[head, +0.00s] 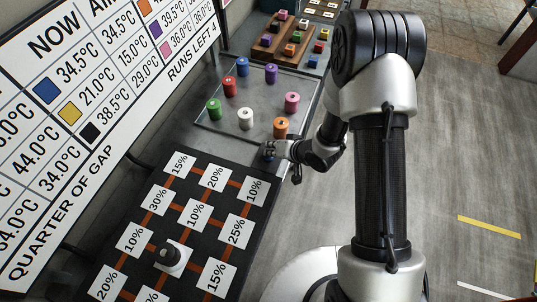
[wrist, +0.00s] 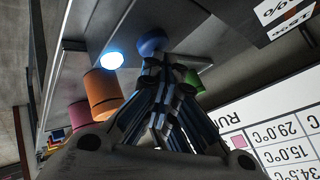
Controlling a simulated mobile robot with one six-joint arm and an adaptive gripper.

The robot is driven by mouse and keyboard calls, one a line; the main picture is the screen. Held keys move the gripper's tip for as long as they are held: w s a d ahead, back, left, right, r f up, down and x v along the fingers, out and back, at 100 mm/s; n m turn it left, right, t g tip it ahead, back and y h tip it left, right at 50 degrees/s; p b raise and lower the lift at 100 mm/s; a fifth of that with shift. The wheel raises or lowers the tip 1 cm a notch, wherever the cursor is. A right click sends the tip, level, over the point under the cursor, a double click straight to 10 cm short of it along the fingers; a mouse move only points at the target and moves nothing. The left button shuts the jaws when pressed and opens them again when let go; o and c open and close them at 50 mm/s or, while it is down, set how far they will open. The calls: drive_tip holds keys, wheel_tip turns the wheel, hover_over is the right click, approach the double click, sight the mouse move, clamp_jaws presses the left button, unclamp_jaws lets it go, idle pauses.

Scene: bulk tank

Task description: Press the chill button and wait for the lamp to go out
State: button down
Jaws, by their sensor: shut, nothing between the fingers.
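The chill button appears to be the round blue cap (wrist: 152,44) at the top middle of the wrist view. The lamp (wrist: 113,60) just left of it glows bright bluish white, so it is lit. My gripper (wrist: 153,62) is shut and empty, with its fingertips right at the blue cap; I cannot tell whether they touch or press it. In the head view my gripper (head: 270,149) is at the near edge of the grey tray, beside the orange cylinder. The button and lamp are hard to make out there, near or behind the fingers.
The grey tray (head: 205,125) holds several coloured cylinders, with the orange one (head: 281,127) closest to my gripper. A black board with percent cards (head: 215,178) lies in front, carrying a dark piece (head: 170,254). A white temperature board (head: 60,120) stands left. Floor at right is clear.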

drive_tip(key=shift+r+p, duration=0.75)
drive_tip(key=shift+r, duration=0.15)
wheel_tip(320, 180, up, 5)
drive_tip(key=p, duration=0.4)
idle(0.4)
